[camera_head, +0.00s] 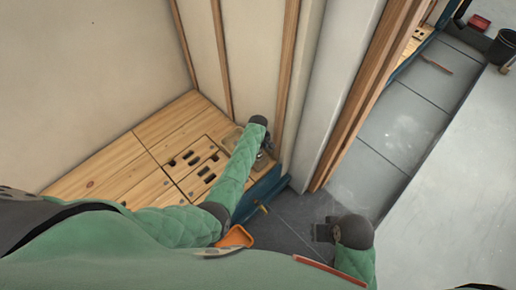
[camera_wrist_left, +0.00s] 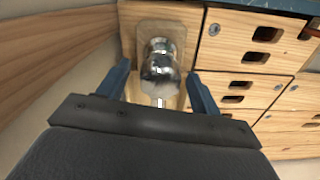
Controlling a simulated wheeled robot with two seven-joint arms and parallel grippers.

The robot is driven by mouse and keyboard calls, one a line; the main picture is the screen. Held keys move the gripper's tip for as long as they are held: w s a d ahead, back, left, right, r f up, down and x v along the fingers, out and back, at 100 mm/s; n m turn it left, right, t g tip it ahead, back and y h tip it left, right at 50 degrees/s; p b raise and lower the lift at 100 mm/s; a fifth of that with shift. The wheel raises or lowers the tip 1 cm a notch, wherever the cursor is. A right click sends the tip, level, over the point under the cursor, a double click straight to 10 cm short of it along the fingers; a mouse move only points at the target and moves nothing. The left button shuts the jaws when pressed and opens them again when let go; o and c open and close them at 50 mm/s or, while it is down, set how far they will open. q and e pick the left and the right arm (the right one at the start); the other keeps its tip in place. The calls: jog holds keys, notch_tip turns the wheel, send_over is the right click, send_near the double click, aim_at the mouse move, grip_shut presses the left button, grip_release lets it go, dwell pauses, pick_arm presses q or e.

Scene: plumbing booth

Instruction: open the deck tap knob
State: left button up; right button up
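The chrome deck tap with its rounded knob (camera_wrist_left: 159,62) stands on a pale base plate (camera_wrist_left: 176,30) in the left wrist view. My left gripper (camera_wrist_left: 159,78) is open, with one blue finger on each side of the tap. Gaps show between the fingers and the metal, so nothing is gripped. In the head view my left gripper (camera_head: 267,146) is at the deck's right end, by the wall, and its hand and arm mostly hide the tap. My right gripper (camera_head: 323,232) is low over the dark floor, away from the tap; its fingers are too small to read.
The wooden deck (camera_head: 118,166) has slotted panels (camera_head: 197,163) beside the tap. A wall with wooden studs (camera_head: 288,62) rises close behind the tap. An orange-handled tool (camera_head: 236,237) shows near my body. A black bucket (camera_head: 502,46) stands far off at upper right.

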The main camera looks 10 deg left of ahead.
pick_arm(q)
jog(key=shift+r, duration=3.9)
jog(key=shift+s, duration=0.1)
jog(key=s+a+r+m+t, duration=0.1)
jog(key=s+r+m, duration=0.25)
jog(key=s, duration=0.75)
jog(key=s+a+r+m, duration=0.15)
jog(key=s+r, duration=0.25)
jog(key=s, duration=0.6)
jog(key=s+d+r+m+h, duration=0.1)
jog(key=s+r+m, duration=0.2)
jog(key=s+r, duration=0.5)
jog(key=s+d+r+m+t, duration=0.1)
jog(key=s+d+r+m, duration=0.1)
jog(key=s+r, duration=0.5)
jog(key=s+m, duration=0.1)
jog(key=s, duration=0.4)
jog(key=shift+s+d+r+m+h, duration=0.25)
jog(key=shift+r+m+h, duration=0.05)
jog(key=shift+r+h, duration=0.1)
